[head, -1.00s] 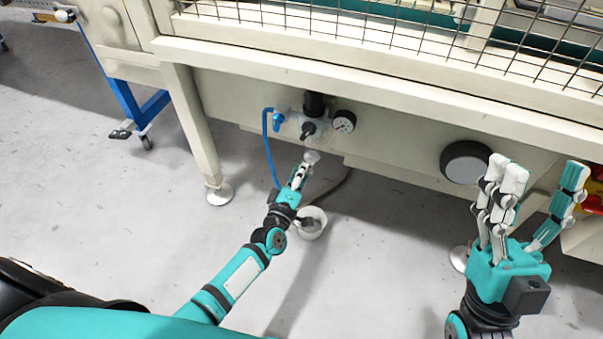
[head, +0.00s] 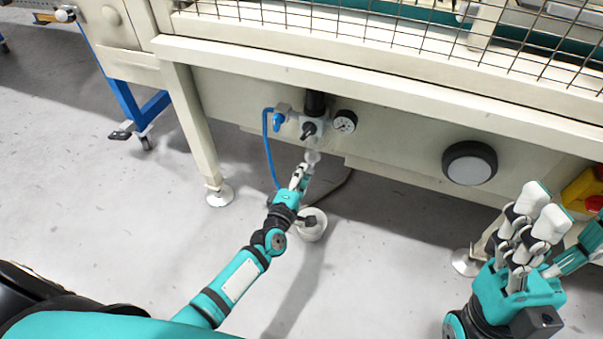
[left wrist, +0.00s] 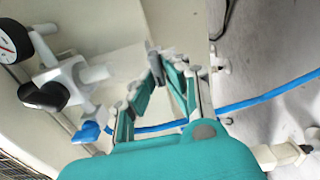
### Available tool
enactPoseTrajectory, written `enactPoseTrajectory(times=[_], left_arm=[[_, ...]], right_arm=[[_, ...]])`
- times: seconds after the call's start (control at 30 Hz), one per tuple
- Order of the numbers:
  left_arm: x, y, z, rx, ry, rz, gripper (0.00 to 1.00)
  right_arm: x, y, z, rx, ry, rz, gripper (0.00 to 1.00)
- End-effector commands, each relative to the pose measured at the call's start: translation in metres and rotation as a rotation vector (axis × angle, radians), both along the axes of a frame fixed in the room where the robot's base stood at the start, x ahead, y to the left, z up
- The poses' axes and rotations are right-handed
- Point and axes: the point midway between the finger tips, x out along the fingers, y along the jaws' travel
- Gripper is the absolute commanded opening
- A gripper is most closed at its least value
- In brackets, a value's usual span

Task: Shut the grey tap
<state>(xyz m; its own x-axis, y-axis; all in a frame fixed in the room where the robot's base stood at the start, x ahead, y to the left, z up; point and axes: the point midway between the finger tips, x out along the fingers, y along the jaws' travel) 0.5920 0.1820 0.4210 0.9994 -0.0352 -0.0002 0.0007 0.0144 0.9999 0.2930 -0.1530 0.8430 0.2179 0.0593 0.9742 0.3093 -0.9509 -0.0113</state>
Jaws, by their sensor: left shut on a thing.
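My left gripper (head: 311,160) reaches up from below, just under this unit. In the left wrist view its fingertips (left wrist: 162,68) meet around a small grey piece, which I take for the grey tap (left wrist: 153,54); the fingers hide most of it. My right gripper (head: 545,235) is open and empty at the right.
A blue hose (head: 267,150) hangs left of my left gripper. A round black-rimmed part (head: 470,163) sits on the panel. A machine leg (head: 195,130) stands at left. The floor in front is mostly clear.

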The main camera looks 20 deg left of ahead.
Motion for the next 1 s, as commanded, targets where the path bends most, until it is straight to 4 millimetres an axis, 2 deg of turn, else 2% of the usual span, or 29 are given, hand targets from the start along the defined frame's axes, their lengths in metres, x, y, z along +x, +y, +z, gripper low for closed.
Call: enactPoseTrajectory(times=[0.03, 0.07, 0.23, 0.57, 0.67, 1.0], left_arm=[[0.003, 0.003, 0.006, -0.003, -0.011, 0.006, 0.00], [0.003, 0.003, 0.006, -0.003, -0.012, 0.006, 0.12], [0.003, 0.002, 0.005, -0.002, -0.011, 0.006, 0.33], [-0.004, 0.001, 0.001, -0.001, -0.003, 0.003, 0.33], [-0.016, 0.002, 0.000, -0.001, -0.002, 0.002, 0.33], [-0.086, 0.004, 0.001, 0.000, -0.004, 0.003, 0.33]], right_arm=[[0.000, 0.000, 0.000, 0.000, 0.000, 0.000, 0.58], [0.000, 0.000, 0.000, 0.000, 0.001, 0.000, 0.58], [0.000, 0.000, 0.000, 0.000, 0.001, 0.000, 0.58], [0.000, 0.000, 0.000, 0.001, -0.001, -0.001, 0.58], [0.000, 0.000, 0.000, 0.001, -0.001, -0.001, 0.58], [0.000, 0.000, 0.000, 0.000, 0.000, 0.000, 0.58]])
